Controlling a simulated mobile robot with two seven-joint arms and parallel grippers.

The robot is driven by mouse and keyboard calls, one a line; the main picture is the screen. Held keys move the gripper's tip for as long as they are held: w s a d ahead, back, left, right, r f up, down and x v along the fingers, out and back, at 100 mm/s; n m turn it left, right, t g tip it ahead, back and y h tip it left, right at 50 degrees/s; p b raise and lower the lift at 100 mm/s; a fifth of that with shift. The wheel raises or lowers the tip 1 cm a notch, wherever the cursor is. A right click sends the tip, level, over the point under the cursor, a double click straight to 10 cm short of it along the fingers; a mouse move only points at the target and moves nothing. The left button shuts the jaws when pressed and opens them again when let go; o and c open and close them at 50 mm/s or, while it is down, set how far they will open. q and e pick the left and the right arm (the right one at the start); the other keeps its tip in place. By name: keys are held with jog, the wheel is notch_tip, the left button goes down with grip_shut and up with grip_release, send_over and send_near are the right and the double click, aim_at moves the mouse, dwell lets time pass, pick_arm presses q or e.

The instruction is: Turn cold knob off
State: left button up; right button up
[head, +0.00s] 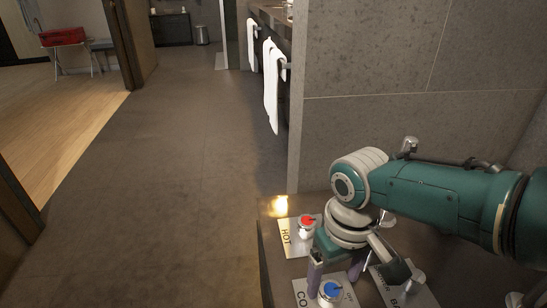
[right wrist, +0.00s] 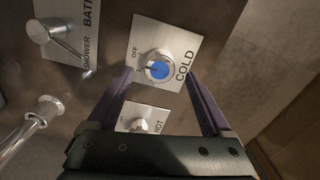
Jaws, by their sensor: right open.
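The cold knob (head: 330,289) has a blue cap and sits on a metal plate marked COLD at the bottom of the head view. In the right wrist view the cold knob (right wrist: 158,70) lies ahead, between the lines of the two fingers. Its plate (right wrist: 185,30) reads OFF and COLD. My right gripper (head: 335,278) is open, with purple fingers pointing down by the cold knob. It also shows in the right wrist view (right wrist: 165,90), its fingers apart and nothing held. I cannot tell whether a finger touches the knob. My left gripper is not in view.
The red-capped hot knob (head: 307,225) sits just beyond the cold one; its plate (right wrist: 140,115) is partly below my gripper in the wrist view. A bath/shower lever (right wrist: 55,35) and a chrome pipe (right wrist: 35,125) stand close by. Open floor (head: 170,190) lies left.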

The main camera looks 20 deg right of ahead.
aim_at(331, 290)
notch_tip(331, 290, up, 6)
jog(key=p, duration=0.3)
jog(key=shift+f, duration=0.1)
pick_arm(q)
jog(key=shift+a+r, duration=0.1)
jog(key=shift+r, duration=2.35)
pick_arm(e)
jog(key=shift+r, duration=0.5)
pick_arm(q)
jog(key=shift+p, duration=0.3)
